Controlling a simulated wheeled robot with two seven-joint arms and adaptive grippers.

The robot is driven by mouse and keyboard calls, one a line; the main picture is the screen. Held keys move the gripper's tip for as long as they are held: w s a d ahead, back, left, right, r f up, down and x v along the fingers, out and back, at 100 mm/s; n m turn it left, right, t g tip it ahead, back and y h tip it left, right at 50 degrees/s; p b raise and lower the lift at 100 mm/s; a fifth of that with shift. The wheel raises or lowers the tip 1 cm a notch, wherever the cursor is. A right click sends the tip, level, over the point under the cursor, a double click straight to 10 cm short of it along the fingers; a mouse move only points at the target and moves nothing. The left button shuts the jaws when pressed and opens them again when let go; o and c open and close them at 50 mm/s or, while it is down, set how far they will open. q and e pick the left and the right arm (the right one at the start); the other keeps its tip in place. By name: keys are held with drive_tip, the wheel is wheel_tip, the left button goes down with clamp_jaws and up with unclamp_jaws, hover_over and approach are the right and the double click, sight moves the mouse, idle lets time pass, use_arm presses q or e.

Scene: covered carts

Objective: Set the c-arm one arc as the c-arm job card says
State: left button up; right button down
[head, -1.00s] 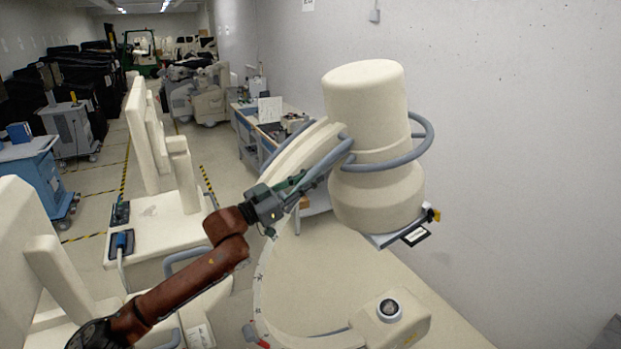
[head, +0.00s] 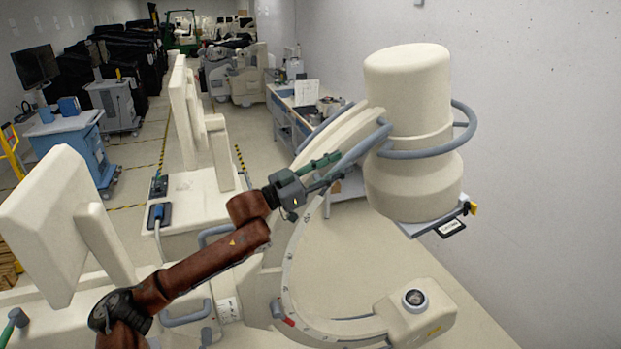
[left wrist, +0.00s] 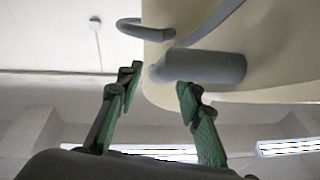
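The c-arm's cream arc (head: 289,262) curves from the big cream drum-shaped head (head: 410,130) down to a block with a round dark-faced part (head: 415,298). The arc carries small scale marks and a red mark near its foot. A grey handle bar (head: 362,147) runs along the upper arc. My left gripper (head: 341,164) is open at the lower end of this bar. In the left wrist view the green-padded fingers stand apart, with the grey bar (left wrist: 205,68) just beyond and partly behind the right finger. A small black-framed label (head: 451,228) hangs under the head, unreadable.
Cream machines with upright panels (head: 62,225) stand left. A white card (head: 306,93) stands on a bench (head: 290,122) behind the arc; its text is unreadable. A blue cart (head: 70,150) is at far left. The wall is close on the right. Striped floor lines mark an aisle.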

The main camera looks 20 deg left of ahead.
use_arm(q)
drive_tip(key=shift+v, duration=4.45)
